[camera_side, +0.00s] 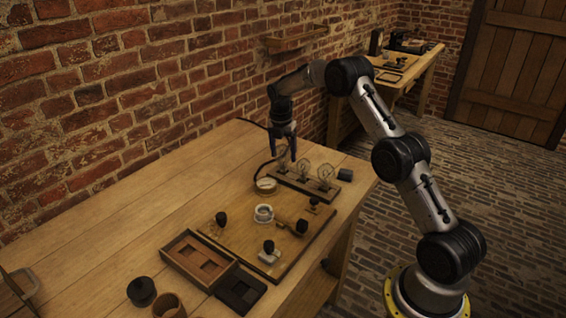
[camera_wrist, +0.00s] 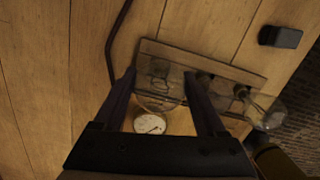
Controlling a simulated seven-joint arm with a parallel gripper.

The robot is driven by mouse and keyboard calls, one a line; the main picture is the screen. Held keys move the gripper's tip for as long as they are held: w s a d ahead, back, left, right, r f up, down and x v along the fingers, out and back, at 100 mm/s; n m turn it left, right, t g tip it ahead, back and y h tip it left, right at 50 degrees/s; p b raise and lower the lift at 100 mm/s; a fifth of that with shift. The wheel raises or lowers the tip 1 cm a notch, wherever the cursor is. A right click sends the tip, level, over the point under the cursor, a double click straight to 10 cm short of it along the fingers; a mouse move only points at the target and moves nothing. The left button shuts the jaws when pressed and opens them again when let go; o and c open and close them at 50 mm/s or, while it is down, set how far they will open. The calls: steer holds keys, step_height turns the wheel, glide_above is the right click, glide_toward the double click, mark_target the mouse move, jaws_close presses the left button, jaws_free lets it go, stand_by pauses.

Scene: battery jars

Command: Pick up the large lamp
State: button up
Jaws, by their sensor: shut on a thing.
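Clear glass lamps stand along a wooden holder (camera_side: 311,186) at the back right of the table. My gripper (camera_side: 287,156) points down at the left end of this row. Its fingers are shut on a round glass lamp, taken as the large lamp (camera_wrist: 160,88), which shows between the fingertips (camera_wrist: 160,80) in the wrist view. The lamp is over the holder (camera_wrist: 205,62); I cannot tell whether it still touches it. Two other lamps, a middle one (camera_side: 303,171) and a right one (camera_side: 325,172), stay to its right.
A round white dial (camera_wrist: 150,124) lies beside the holder, with a dark cable (camera_wrist: 112,35) nearby. A dark block (camera_side: 345,174) is right of the holder. A wooden board (camera_side: 235,238) with a cup (camera_side: 264,213) and black-knobbed parts lies in front.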

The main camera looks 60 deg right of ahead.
mark_target(283, 145)
steer(key=shift+r, duration=0.5)
step_height(283, 145, up, 2)
steer(key=shift+r, duration=0.2)
steer(key=s+a+r, duration=0.6)
steer(key=s+r, duration=0.3)
steer(key=s, duration=0.3)
steer(key=w+a+f+n, duration=0.2)
steer(key=a, duration=0.5)
steer(key=w+a+f+n, duration=0.1)
steer(key=w+a+n, duration=0.15)
steer(key=a, duration=0.55)
steer(key=shift+t, duration=0.3)
steer(key=shift+s+d+f, duration=0.1)
steer(key=shift+f, duration=1.4)
steer(key=shift+s+d+f, duration=0.1)
steer(key=shift+f, duration=1.35)
steer(key=shift+f, duration=0.55)
